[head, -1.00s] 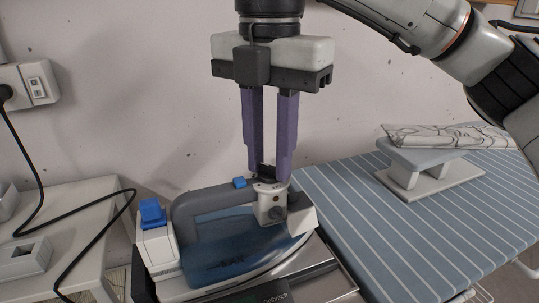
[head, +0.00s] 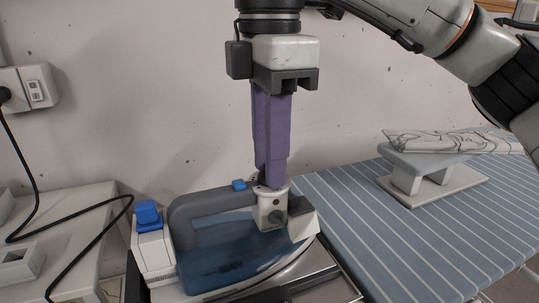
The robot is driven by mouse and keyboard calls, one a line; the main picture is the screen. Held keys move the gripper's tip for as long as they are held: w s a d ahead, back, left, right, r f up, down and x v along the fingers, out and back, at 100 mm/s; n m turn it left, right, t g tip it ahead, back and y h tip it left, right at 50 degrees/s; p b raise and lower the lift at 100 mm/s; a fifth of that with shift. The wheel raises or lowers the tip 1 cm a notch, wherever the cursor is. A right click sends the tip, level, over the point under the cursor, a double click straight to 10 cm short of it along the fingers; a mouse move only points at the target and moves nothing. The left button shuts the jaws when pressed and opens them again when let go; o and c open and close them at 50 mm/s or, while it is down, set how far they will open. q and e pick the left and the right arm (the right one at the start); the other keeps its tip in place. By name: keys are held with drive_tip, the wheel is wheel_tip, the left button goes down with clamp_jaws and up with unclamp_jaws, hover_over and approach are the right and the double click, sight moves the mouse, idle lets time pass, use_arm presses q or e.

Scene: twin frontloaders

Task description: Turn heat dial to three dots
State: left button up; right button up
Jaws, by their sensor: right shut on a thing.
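The steam iron (head: 225,240) rests on its stand, with a grey handle and a translucent blue tank. The heat dial sits at the top front of the iron, on the light housing (head: 271,209); the fingers largely hide it, and its dots cannot be read. My right gripper (head: 271,183) points straight down from above and is shut on the heat dial. One purple finger mostly covers the other from this angle. My left gripper is not in view.
A striped blue ironing board (head: 400,235) lies to the right, with a small sleeve board (head: 430,170) on it. A white side table (head: 75,225) stands at left. A black cord (head: 38,190) runs from the wall socket (head: 30,88) across it.

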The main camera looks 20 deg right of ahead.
idle(0.4)
drive_tip(key=o, duration=1)
drive_tip(key=shift+o, duration=0.2)
drive_tip(key=shift+r, duration=0.1)
wheel_tip(320, 180, up, 10)
drive_tip(key=p, duration=0.3)
drive_tip(key=shift+p, duration=0.3)
